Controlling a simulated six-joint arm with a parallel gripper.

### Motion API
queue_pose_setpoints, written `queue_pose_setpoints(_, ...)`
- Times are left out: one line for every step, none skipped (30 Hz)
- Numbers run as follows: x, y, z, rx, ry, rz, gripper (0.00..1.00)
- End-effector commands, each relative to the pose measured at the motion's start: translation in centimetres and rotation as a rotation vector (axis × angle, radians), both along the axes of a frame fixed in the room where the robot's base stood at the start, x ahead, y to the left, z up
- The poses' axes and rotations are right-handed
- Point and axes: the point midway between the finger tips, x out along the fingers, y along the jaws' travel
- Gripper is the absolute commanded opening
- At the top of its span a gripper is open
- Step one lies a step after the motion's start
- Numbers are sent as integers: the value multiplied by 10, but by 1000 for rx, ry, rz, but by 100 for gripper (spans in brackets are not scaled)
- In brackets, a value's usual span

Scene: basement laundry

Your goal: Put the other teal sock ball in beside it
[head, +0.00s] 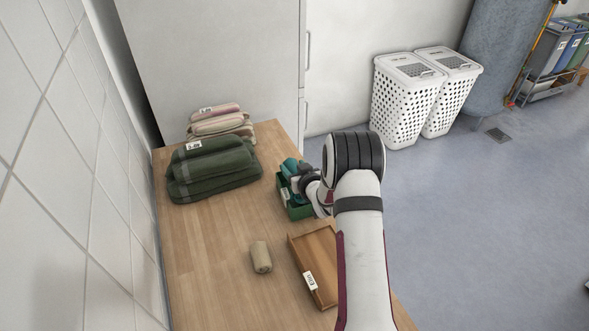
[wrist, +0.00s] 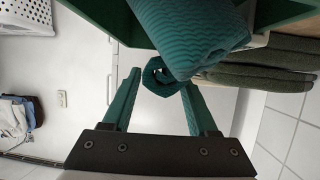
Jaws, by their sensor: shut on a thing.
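A small green box (head: 299,212) with a white label stands near the right edge of the wooden counter. Teal sock balls (head: 289,166) show at its far end, partly hidden by my gripper (head: 297,183). In the wrist view, my gripper (wrist: 161,82) is shut on a teal sock ball (wrist: 158,80), whose curled end shows between the fingertips. Another ribbed teal sock ball (wrist: 190,32) overlaps it in the picture, in front of the green box wall (wrist: 108,18). I cannot tell whether the held ball touches the box floor.
Folded dark green towels (head: 212,170) and striped towels (head: 220,121) lie left of and behind the box. A beige rolled item (head: 261,257) and a labelled wooden tray (head: 320,250) lie nearer. White hampers (head: 405,100) stand on the floor. The counter's left front is clear.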

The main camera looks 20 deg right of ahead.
Motion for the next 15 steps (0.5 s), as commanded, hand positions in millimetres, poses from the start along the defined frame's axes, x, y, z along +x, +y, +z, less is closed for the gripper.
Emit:
queue_pose_setpoints(0,0,-5,0,0,0,4)
queue_pose_setpoints(0,0,-6,-1,0,0,4)
queue_pose_setpoints(0,0,-6,-1,-1,0,4)
queue_pose_setpoints(0,0,-5,-1,-1,0,4)
queue_pose_setpoints(0,0,-5,-1,-1,0,4)
queue_pose_setpoints(0,0,-5,-1,-1,0,4)
queue_pose_setpoints(0,0,-5,-1,-1,0,4)
queue_pose_setpoints(0,0,-5,-1,-1,0,4)
queue_pose_setpoints(0,0,-6,-1,-1,0,4)
queue_pose_setpoints(0,0,-7,-1,-1,0,4)
queue_pose_setpoints(0,0,-8,-1,-1,0,4)
queue_pose_setpoints(0,0,-9,-1,0,0,4)
queue_pose_setpoints(0,0,-10,-1,0,0,61)
queue_pose_setpoints(0,0,-9,-1,-1,0,66)
queue_pose_setpoints(0,0,-9,-1,-1,0,74)
